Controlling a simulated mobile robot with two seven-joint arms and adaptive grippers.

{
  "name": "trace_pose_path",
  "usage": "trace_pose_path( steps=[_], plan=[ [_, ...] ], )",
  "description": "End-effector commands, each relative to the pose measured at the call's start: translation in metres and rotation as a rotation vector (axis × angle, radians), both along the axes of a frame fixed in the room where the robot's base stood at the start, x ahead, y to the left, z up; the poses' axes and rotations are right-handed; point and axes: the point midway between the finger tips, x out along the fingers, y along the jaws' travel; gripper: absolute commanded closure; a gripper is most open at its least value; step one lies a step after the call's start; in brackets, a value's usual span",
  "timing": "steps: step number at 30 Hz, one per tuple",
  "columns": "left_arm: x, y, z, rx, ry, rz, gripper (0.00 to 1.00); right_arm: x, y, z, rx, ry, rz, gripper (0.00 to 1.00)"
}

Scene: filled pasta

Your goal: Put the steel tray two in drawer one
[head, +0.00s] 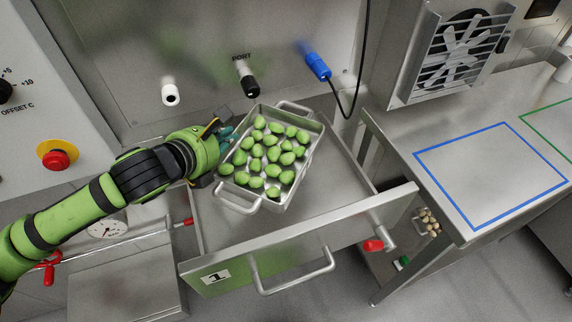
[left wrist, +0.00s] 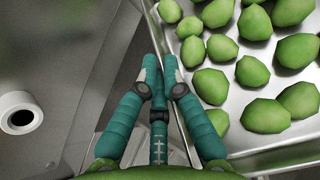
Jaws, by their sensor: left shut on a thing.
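The steel tray (head: 281,194) holds several green filled pasta pieces and has a handle at each end. It appears within the open drawer one (head: 334,242), whose front carries a label with a 1; I cannot tell whether it rests on the drawer floor. My left gripper (head: 226,136) is at the tray's left side, shut on its edge. In the left wrist view the teal fingers (left wrist: 160,75) are close together at the tray's rim (left wrist: 160,35). The exact contact is partly hidden. My right gripper is not in view.
A steel table (head: 440,178) with blue and green outlined areas stands at the right, below a fan (head: 462,45). A blue plug (head: 318,66) and a black port (head: 248,84) are on the back panel. A red emergency button (head: 56,159) is at left.

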Motion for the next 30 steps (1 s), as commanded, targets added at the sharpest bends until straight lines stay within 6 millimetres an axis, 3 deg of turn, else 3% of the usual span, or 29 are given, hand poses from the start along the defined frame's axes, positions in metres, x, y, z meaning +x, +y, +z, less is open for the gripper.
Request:
trace_pose_path(
  steps=[4, 9, 12, 18, 24, 30],
  plan=[
    [-0.001, 0.000, -0.019, -0.002, 0.004, 0.000, 1.00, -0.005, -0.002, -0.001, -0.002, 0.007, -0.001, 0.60],
    [-0.002, 0.000, -0.063, -0.001, 0.007, 0.001, 1.00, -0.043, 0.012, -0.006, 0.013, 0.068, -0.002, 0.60],
    [-0.002, 0.000, -0.089, -0.003, 0.006, 0.001, 1.00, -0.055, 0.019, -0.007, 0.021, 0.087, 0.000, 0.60],
    [-0.001, 0.000, -0.126, -0.004, 0.000, 0.001, 1.00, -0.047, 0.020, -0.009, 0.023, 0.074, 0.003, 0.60],
    [0.003, -0.002, -0.135, -0.003, -0.005, 0.001, 1.00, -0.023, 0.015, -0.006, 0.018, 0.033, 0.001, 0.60],
    [0.032, -0.018, -0.134, -0.006, -0.004, 0.002, 1.00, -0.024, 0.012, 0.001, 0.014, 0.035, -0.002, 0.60]
  ],
)
